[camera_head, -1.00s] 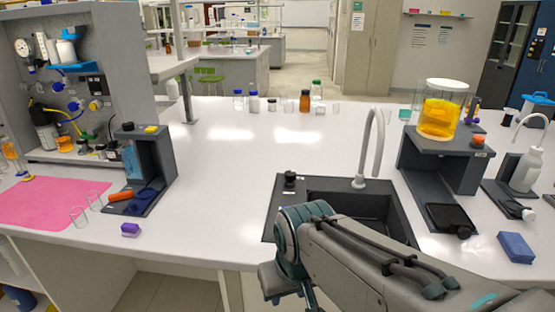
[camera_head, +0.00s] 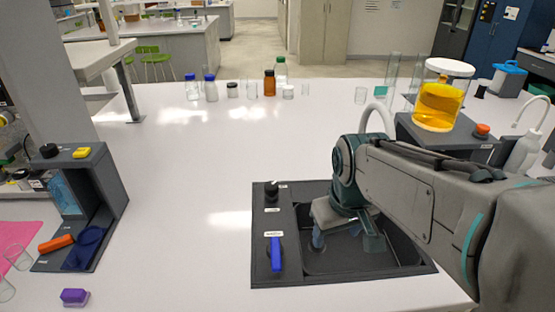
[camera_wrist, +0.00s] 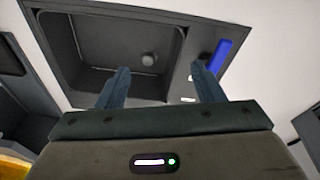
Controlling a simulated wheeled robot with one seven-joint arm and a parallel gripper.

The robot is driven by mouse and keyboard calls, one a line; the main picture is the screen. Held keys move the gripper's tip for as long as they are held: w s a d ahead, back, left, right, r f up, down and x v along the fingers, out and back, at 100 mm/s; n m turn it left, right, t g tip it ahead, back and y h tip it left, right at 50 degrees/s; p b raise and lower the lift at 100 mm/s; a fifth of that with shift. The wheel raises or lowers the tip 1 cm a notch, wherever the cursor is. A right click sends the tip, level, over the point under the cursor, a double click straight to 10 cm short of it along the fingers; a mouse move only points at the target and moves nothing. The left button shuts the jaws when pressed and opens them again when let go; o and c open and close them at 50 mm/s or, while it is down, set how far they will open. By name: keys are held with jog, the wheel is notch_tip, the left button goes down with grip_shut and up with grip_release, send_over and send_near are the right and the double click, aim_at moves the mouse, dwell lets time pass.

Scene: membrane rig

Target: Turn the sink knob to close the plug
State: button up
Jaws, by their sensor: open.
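The dark sink (camera_head: 262,225) is set in the white counter. On its left rim stand a black round knob (camera_head: 271,190) and, nearer me, a blue lever handle (camera_head: 276,255); each has a small label I cannot read. The blue handle also shows at upper right in the wrist view (camera_wrist: 218,58). A grey round piece (camera_wrist: 148,60) lies on the basin floor; I cannot tell if it is the plug or the drain. My gripper (camera_head: 345,240) is open and empty over the basin, right of both controls. Its spread fingers also show in the wrist view (camera_wrist: 161,75).
A pale curved faucet (camera_head: 378,112) rises behind the sink, partly hidden by my arm. A stand with an orange-filled vessel (camera_head: 438,105) is at the right. A dark stand (camera_head: 108,205) and a purple block (camera_head: 74,297) are at the left.

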jog(key=w+a+r+n+p, duration=0.1)
jog(key=w+a+r+n, duration=0.2)
jog(key=w, duration=0.4)
jog(key=n+g+p, duration=0.2)
jog(key=n+p, duration=0.3)
jog(key=n, duration=0.7)
send_over(271, 185)
notch_tip(271, 185, down, 14)
jog(key=shift+r+p, duration=0.1)
jog(key=shift+p, duration=1.15)
jog(key=c, duration=1)
